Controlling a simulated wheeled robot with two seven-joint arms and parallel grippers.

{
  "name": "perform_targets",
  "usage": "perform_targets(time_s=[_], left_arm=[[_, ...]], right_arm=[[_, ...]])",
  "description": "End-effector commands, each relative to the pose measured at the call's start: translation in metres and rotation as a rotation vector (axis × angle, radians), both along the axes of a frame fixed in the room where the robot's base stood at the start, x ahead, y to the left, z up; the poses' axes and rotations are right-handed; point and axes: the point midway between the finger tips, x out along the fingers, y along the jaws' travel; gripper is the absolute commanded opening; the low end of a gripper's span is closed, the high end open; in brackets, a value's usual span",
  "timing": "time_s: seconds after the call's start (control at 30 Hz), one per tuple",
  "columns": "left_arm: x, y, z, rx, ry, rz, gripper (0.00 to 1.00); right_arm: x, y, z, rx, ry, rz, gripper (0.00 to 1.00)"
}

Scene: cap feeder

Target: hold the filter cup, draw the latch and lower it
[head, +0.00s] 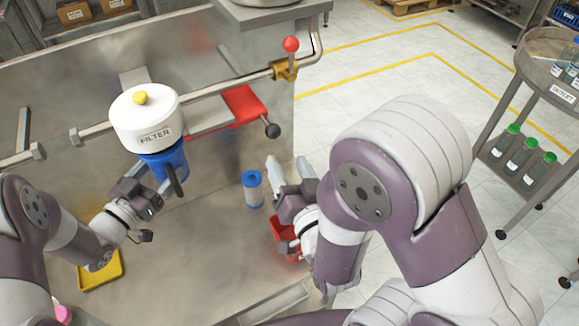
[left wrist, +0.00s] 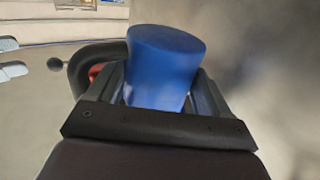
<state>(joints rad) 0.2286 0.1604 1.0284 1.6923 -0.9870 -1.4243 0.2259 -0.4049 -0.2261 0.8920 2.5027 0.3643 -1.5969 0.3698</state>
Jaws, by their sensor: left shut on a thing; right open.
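The white filter housing (head: 147,122), marked FILTER and topped by a yellow knob, sits on the metal pipe. The blue filter cup (head: 168,160) is directly below it, with a dark curved handle (head: 173,180). My left gripper (head: 158,185) is shut on the cup. In the left wrist view the blue cup (left wrist: 165,62) stands between the fingers, with its dark handle (left wrist: 82,68) beside it on the left. A red sliding piece (head: 243,104) with a black knob (head: 271,130) lies right of the housing. My right gripper (head: 289,170) is open and empty, right of a blue-and-white cartridge (head: 252,190).
A red container (head: 286,238) is below my right gripper, partly hidden by it. A yellow tray (head: 100,270) lies at lower left. A red ball lever (head: 290,44) stands on the pipe's brass valve. A shelved cart (head: 535,125) with bottles is at right.

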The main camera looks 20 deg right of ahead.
Motion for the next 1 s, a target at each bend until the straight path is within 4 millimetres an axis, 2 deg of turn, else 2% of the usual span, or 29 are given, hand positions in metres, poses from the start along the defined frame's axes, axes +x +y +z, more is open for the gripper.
perform_targets(time_s=[0.17, 0.5, 1.0], left_arm=[[0.0, 0.0, -0.01, -0.001, -0.002, 0.0, 0.44], [-0.002, 0.0, -0.009, 0.0, -0.001, 0.0, 0.44], [-0.054, -0.011, -0.014, -0.001, -0.001, 0.0, 0.44]], right_arm=[[0.0, 0.0, -0.01, 0.0, 0.0, 0.0, 0.55], [0.0, 0.0, -0.008, 0.0, 0.0, 0.0, 0.55], [0.0, 0.0, 0.001, 0.0, 0.0, 0.0, 0.55]])
